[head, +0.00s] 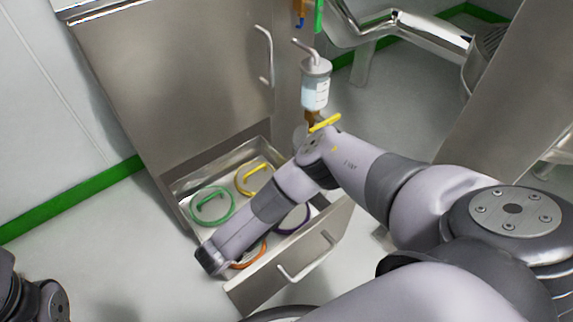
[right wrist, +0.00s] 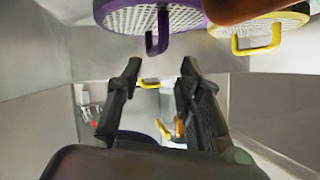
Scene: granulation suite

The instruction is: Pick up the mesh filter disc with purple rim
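The purple-rimmed mesh filter disc (head: 293,221) lies in the open drawer, partly covered by my right arm in the head view. In the right wrist view the purple-rimmed disc (right wrist: 168,17) is at the top edge, cut off by the frame, with its purple handle (right wrist: 157,36) pointing toward my fingers. My right gripper (right wrist: 160,65) is open and empty, its fingertips apart from the handle. In the head view it is hidden behind my right arm, which reaches over the drawer. Only dark parts of my left arm show at the lower left; its gripper is not visible.
The drawer (head: 333,221) also holds discs with green (head: 197,218), yellow (head: 240,178) and orange (head: 259,254) rims. A steel cabinet front (head: 180,80) rises behind. A bottle (head: 316,86) is right of it. Floor left of the drawer is clear.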

